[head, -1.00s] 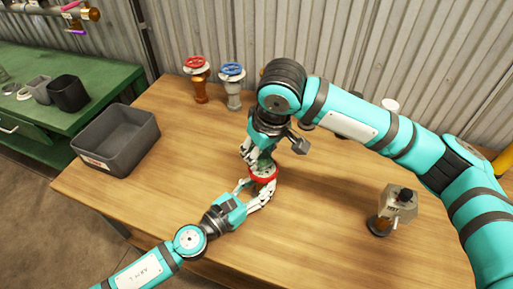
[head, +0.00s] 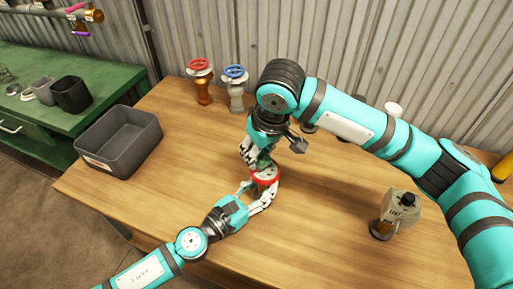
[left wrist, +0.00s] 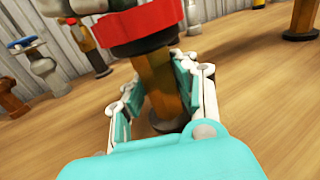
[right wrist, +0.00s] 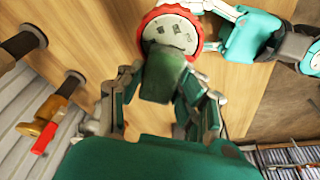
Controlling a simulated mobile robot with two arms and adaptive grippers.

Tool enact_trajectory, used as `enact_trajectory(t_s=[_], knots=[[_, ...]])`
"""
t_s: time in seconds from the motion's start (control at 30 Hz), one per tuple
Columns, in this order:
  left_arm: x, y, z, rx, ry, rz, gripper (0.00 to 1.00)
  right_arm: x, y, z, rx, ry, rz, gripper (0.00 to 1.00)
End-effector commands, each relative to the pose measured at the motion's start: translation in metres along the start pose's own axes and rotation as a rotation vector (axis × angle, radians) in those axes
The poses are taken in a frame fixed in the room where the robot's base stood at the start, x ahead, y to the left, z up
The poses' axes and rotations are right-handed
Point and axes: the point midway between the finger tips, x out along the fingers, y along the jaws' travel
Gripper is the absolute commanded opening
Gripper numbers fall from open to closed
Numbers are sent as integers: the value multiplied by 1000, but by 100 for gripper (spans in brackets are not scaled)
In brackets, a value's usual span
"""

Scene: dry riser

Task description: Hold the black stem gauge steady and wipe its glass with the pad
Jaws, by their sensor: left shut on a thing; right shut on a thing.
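A gauge with a red rim (head: 266,180) and a brass-coloured stem (left wrist: 155,85) stands on the table; I see no black stem on it. My left gripper (left wrist: 158,90) is shut around that stem, below the rim. The pale dial (right wrist: 172,33) faces up in the right wrist view, with several dark marks on it. My right gripper (right wrist: 160,95) is shut on a dark green pad (right wrist: 163,78). The pad's tip overlaps the dial's near edge; whether it presses on the glass I cannot tell. In the head view, the pad and dial are partly hidden by my right gripper.
A red-handled valve (head: 203,82) and a blue-handled valve (head: 235,88) stand at the back. A grey bin (head: 119,140) sits at the left. A grey fitting with a black knob (head: 400,212) stands at the right. The table's front middle (head: 320,235) is clear.

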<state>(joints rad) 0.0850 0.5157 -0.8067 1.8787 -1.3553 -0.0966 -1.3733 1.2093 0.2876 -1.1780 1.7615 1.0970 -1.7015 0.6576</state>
Motion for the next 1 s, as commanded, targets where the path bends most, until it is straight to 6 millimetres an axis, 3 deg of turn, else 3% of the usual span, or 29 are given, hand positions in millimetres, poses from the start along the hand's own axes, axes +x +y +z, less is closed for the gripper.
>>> enact_trajectory(t_s=[0.33,0.8,1.0], knots=[[0,1,0,-2,-1,2,0,0,0,14,0,-6,0,8],[0,0,1,0,-3,0,0,5,-1,-10,1,-6,0,8],[0,0,2,0,-4,-1,0,4,0,-10,1,-5,0,8]])
